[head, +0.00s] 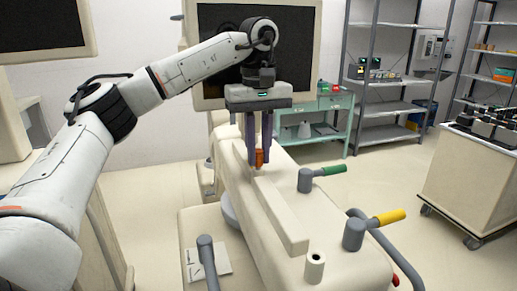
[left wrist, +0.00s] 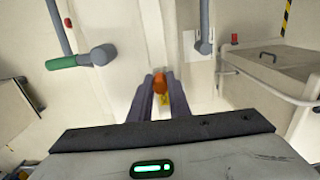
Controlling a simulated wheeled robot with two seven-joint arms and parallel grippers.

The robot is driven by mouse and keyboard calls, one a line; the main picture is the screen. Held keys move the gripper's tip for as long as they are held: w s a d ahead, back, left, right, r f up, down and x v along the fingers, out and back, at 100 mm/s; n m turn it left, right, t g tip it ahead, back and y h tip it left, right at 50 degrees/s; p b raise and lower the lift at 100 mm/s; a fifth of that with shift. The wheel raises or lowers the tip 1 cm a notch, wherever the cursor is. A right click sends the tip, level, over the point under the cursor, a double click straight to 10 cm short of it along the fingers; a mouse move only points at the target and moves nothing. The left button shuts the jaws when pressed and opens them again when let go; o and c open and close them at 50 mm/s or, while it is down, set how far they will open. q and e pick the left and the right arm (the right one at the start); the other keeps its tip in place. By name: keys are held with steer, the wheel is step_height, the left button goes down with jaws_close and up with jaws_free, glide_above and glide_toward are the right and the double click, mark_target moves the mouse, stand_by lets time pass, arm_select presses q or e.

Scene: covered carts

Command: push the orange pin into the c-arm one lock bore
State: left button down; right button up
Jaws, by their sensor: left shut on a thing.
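My left gripper (head: 260,152) is shut on the orange pin (head: 260,158), which hangs between the fingertips over the cream C-arm cart body (head: 285,205). In the left wrist view the orange pin (left wrist: 160,84) sits between the two purple-grey fingers, with a small yellow patch just below it. A short white cylinder with a dark hole in its top (head: 314,268) stands at the near end of the cart; it looks like the lock bore. The gripper is well behind it and apart from it. My right gripper is out of view.
Grey posts with a green handle (head: 332,170) and a yellow handle (head: 390,217) stand on the cart's right side. Another grey lever (head: 207,262) is at the near left. Open floor lies to the right.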

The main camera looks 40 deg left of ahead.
mark_target(259, 150)
arm_select(q)
steer(key=shift+f, duration=0.4)
steer(key=c, duration=1.6)
jaws_free()
steer(key=shift+r, duration=0.1)
steer(key=shift+r, duration=0.35)
step_height(259, 150, up, 8)
steer(key=shift+p, duration=1.2)
steer(key=shift+r, duration=0.7)
